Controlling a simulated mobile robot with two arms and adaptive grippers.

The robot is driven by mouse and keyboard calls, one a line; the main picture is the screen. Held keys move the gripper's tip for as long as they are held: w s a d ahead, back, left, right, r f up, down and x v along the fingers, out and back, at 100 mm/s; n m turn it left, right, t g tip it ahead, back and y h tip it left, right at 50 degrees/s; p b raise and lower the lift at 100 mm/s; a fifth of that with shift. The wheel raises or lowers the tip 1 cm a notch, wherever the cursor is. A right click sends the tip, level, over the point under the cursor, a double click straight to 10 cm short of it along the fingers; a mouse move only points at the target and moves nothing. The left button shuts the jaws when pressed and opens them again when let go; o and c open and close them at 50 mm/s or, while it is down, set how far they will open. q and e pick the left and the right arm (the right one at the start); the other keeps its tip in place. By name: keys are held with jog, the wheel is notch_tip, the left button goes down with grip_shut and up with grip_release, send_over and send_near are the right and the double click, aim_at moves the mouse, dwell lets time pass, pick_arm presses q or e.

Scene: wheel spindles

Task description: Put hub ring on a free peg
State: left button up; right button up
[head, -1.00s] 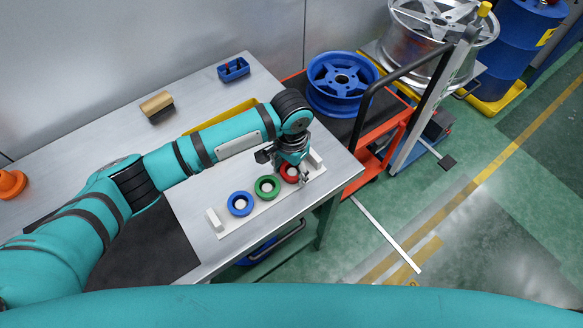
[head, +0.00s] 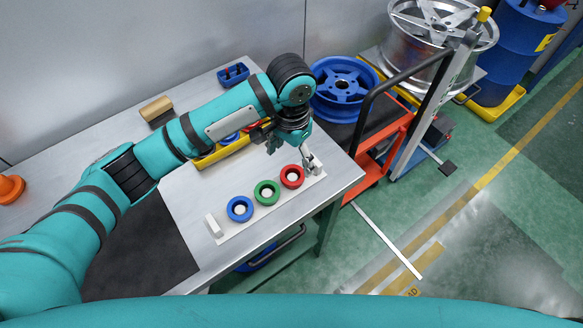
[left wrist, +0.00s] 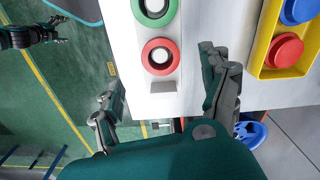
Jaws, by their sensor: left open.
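A white peg board (head: 219,225) lies on the table. A blue ring (head: 239,208), a green ring (head: 266,192) and a red ring (head: 292,176) sit in a row on it, each with a white peg top in its hole. The green ring (left wrist: 155,8) and red ring (left wrist: 160,42) also show in the left wrist view. My left gripper (head: 292,156) is open and empty, just behind and above the red ring; its fingers (left wrist: 162,78) spread either side of the board's end. My right gripper (left wrist: 45,32) shows small and dark in the left wrist view.
A yellow tray (head: 213,158), partly behind my arm, holds red (left wrist: 285,50) and blue (left wrist: 298,10) round pieces. A blue holder (head: 233,73) and a wooden-backed brush (head: 156,107) stand farther back. A cart with a blue wheel (head: 343,82) stands beyond the table's right edge.

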pick_arm(q)
jog(key=shift+r, duration=1.9)
